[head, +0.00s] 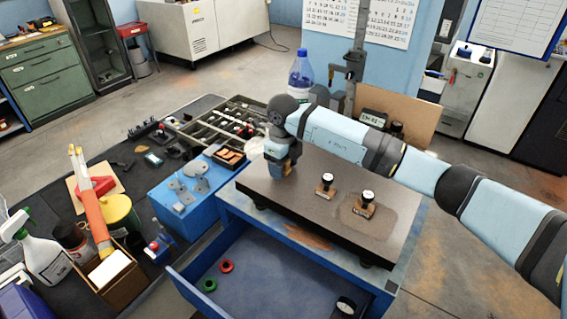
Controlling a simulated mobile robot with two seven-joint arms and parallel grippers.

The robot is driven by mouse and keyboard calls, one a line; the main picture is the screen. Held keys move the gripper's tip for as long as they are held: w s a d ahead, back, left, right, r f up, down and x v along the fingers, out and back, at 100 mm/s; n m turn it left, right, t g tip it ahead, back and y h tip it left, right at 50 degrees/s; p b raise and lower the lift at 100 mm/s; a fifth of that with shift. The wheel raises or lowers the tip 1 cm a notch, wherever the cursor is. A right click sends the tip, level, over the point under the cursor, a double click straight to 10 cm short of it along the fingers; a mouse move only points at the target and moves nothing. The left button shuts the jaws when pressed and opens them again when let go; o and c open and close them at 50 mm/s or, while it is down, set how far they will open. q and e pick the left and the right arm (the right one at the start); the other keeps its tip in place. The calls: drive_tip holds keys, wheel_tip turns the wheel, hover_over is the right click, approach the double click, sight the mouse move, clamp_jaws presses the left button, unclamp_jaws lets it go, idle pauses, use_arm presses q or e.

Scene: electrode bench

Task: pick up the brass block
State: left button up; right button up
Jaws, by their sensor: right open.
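My right arm reaches in from the right over the dark granite plate (300,199). My right gripper (280,168) points down near the plate's back left part and is open. A small brownish-gold piece, which looks like the brass block (278,171), shows at the fingertips, low over the plate. It is mostly hidden by the gripper, and I cannot tell whether the fingers touch it. My left gripper is not in view.
A blue open drawer (260,289) holds a red and a green ring. A blue box (187,206) with grey parts stands left of the plate. A divided tray (210,125), a bottle (300,75) and a small display (373,118) stand behind. The plate's front is clear.

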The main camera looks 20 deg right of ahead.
clamp_jaws()
drive_tip(key=shift+r, duration=0.15)
